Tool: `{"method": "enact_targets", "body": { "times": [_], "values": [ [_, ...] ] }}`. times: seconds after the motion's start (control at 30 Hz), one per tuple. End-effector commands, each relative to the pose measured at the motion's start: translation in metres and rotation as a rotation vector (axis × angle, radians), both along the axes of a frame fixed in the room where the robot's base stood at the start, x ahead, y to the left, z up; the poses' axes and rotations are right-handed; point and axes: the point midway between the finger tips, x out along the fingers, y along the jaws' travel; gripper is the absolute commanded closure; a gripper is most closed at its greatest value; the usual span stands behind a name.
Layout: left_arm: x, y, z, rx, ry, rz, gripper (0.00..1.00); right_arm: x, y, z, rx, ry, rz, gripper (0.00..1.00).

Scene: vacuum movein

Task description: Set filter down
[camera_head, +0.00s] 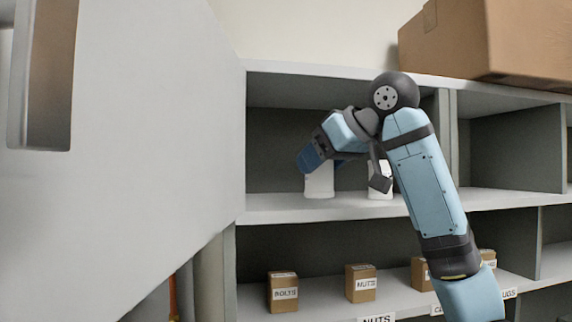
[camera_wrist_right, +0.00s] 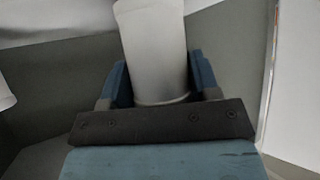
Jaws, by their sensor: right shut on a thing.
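A white cylindrical filter (camera_head: 319,181) is in the upper shelf compartment in the head view, its lower end at or very near the shelf surface. My right gripper (camera_head: 308,159) reaches into the compartment and is shut on this filter. In the right wrist view the filter (camera_wrist_right: 153,50) stands between the two blue fingers (camera_wrist_right: 160,82). A second white cylinder (camera_head: 379,183) stands on the same shelf to the right, partly hidden by my arm. My left gripper is not in view.
The shelf board (camera_head: 275,211) is bare left of the filter. A large grey panel (camera_head: 120,190) fills the left side. Small boxes labelled bolts (camera_head: 283,292) and nuts (camera_head: 361,284) stand on the shelf below. A cardboard box (camera_head: 445,45) sits on top of the unit.

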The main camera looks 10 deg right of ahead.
Motion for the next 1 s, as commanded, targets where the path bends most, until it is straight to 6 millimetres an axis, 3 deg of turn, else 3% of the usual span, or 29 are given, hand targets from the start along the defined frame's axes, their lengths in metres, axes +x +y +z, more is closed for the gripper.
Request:
{"method": "enact_targets", "body": {
  "times": [0.13, 0.47, 0.67, 0.77, 1.0],
  "values": [
    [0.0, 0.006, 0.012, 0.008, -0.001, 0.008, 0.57, 0.027, 0.018, 0.002, 0.0, 0.002, 0.0, 0.75],
    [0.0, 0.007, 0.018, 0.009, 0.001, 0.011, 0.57, 0.05, 0.034, 0.001, 0.0, 0.001, -0.001, 0.75],
    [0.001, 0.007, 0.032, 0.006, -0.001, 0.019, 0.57, 0.08, 0.054, 0.003, 0.0, 0.003, -0.001, 0.75],
    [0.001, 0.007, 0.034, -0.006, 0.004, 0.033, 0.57, 0.078, 0.052, -0.012, 0.0, 0.001, -0.001, 0.75],
    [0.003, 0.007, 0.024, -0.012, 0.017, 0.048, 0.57, 0.078, 0.052, -0.015, 0.0, -0.001, -0.001, 0.75]
  ]
}}
